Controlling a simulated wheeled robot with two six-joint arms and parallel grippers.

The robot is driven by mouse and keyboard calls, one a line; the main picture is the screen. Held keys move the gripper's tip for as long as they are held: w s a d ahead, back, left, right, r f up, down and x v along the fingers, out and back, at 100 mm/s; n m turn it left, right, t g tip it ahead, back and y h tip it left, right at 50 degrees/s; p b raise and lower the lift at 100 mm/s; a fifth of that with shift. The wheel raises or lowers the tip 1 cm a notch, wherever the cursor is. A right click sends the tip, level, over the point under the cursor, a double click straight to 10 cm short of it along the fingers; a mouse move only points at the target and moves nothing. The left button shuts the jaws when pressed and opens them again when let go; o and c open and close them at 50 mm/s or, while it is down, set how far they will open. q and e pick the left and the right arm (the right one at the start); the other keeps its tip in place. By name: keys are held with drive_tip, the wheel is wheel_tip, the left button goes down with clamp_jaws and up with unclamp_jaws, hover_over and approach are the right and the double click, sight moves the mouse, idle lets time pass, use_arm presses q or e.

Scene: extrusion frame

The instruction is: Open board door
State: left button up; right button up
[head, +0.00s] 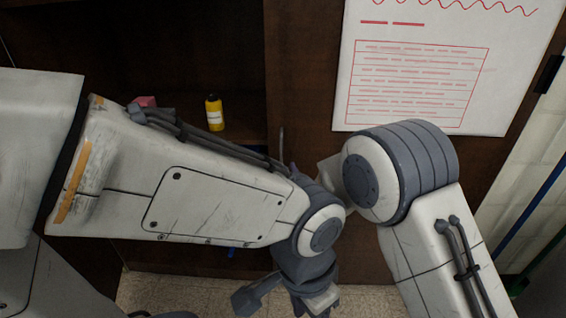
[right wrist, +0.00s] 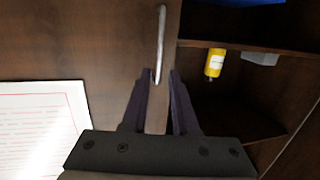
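The board door (head: 307,80) is a dark brown wooden panel with a white, red-printed sheet (head: 420,75) on it. It also shows in the right wrist view (right wrist: 60,40). Its slim metal handle (head: 282,139) stands near the door's left edge, beside the open shelf. In the right wrist view, the handle (right wrist: 161,40) runs down to my right gripper (right wrist: 162,74). The gripper's dark fingers are apart, one on each side of the handle's lower end, with gaps visible. In the head view my arms mostly hide this gripper. My left gripper's fingertips are not clear there.
Left of the door is a dark open shelf (head: 180,50) with a yellow bottle (head: 214,113) and a pink item (head: 146,102). My arms nearly meet before the door. Speckled floor (head: 180,292) lies below.

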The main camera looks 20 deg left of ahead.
sight(281, 152)
drive_tip(key=shift+t, duration=0.7)
drive_tip(key=x, duration=1.1)
drive_tip(key=shift+a+f, duration=0.25)
drive_tip(key=shift+f, duration=0.15)
clamp_jaws()
idle(0.4)
